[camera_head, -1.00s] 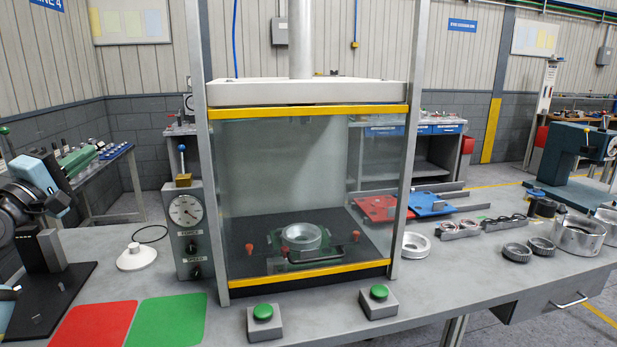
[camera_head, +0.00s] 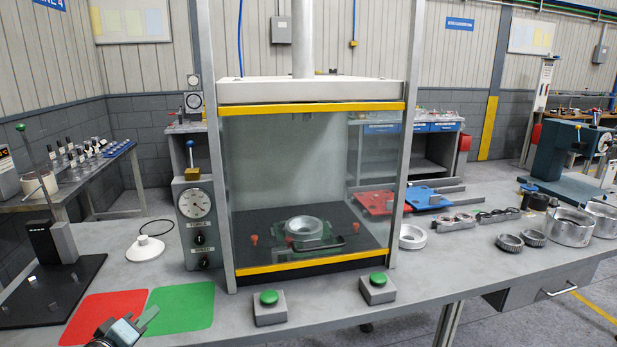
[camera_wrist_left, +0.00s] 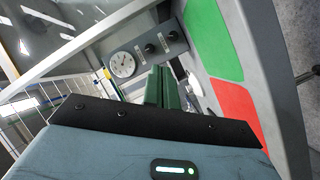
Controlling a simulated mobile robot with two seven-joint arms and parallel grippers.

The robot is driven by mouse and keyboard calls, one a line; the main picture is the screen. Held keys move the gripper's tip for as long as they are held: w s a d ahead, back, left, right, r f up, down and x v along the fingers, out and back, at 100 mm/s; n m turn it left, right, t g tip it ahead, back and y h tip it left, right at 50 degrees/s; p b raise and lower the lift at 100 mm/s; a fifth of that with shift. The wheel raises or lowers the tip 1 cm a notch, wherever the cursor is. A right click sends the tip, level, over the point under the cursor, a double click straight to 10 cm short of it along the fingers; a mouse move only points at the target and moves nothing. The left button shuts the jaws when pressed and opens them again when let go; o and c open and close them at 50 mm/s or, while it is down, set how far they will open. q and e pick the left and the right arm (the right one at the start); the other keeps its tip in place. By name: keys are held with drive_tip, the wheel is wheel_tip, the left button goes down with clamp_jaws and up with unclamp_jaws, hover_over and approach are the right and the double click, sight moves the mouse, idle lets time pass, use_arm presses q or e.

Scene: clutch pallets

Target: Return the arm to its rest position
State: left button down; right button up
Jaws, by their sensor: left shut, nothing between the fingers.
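My left gripper (camera_head: 147,317) is low at the bottom left of the head view, over the front part of the green and red mats. Its fingers are shut with nothing between them. In the left wrist view the green fingers (camera_wrist_left: 158,88) stand close together, pointing toward the gauge panel. Most of my left arm is outside the head view. My right gripper is not in view.
The red mat (camera_head: 98,316) and green mat (camera_head: 185,305) lie flat on the bench. A glass-fronted press (camera_head: 315,255) stands at centre, with two green buttons (camera_head: 269,297) before it. A gauge box (camera_head: 195,225) and black stand (camera_head: 45,285) are nearby.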

use_arm(q)
drive_tip(key=s+d+f+m+g+y, duration=0.1)
drive_tip(key=s+d+f+m+g, duration=0.2)
drive_tip(key=s+f, duration=0.65)
drive_tip(key=s+d+f+m+g, duration=0.15)
drive_tip(key=s+d+f, duration=0.35)
drive_tip(key=s+f, duration=0.5)
drive_tip(key=s+d+f+m, duration=0.1)
drive_tip(key=s+d+f, duration=0.1)
drive_tip(key=s, duration=0.4)
drive_tip(key=s+d+f+m+g, duration=0.1)
drive_tip(key=s+f+m, duration=0.1)
drive_tip(key=s, duration=0.5)
drive_tip(key=s+d+f+m+g, duration=0.1)
drive_tip(key=s+d+f+m, duration=0.1)
drive_tip(key=s, duration=0.4)
drive_tip(key=shift+s+d+f, duration=0.3)
drive_tip(key=shift+f, duration=0.55)
drive_tip(key=c, duration=2.1)
unclamp_jaws()
drive_tip(key=shift+m+g, duration=0.25)
drive_tip(key=shift+c, duration=0.2)
